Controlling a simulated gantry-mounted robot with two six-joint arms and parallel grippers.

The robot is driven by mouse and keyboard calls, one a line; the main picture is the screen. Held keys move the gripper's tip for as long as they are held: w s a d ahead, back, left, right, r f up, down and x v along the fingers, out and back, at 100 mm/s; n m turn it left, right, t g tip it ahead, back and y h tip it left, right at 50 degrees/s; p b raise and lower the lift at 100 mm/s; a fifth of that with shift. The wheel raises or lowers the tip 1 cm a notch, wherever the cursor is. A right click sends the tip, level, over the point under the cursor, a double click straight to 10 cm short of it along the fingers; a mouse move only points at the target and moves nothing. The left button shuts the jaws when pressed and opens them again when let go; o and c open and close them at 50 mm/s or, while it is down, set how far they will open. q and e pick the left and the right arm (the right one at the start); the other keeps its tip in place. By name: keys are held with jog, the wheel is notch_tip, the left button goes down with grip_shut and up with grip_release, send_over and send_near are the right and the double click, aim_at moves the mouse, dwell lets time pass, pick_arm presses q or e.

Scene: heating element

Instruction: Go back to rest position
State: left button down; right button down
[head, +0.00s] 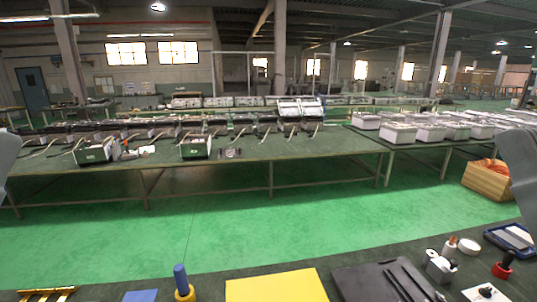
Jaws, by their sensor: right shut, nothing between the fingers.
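My right gripper (520,180) is at the right edge of the head view, where a smooth grey part of that arm is cut off by the frame. It is shut and empty, and its fingertips cannot be made out. It is apart from the things on the near workbench (210,285). Only a sliver of my left arm (6,155) shows at the left edge; its gripper is out of view.
On the near bench are a yellow sheet (275,287), a blue-handled tool (181,279) in a yellow ring, a black panel (365,283), a metal holder (440,268) and a blue tray (510,240). Green floor (200,235) separates it from a long table (240,158).

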notch_tip(320, 180, up, 32)
jog(key=p, duration=3)
jog(key=shift+r+h, duration=0.25)
jog(key=shift+h, duration=0.05)
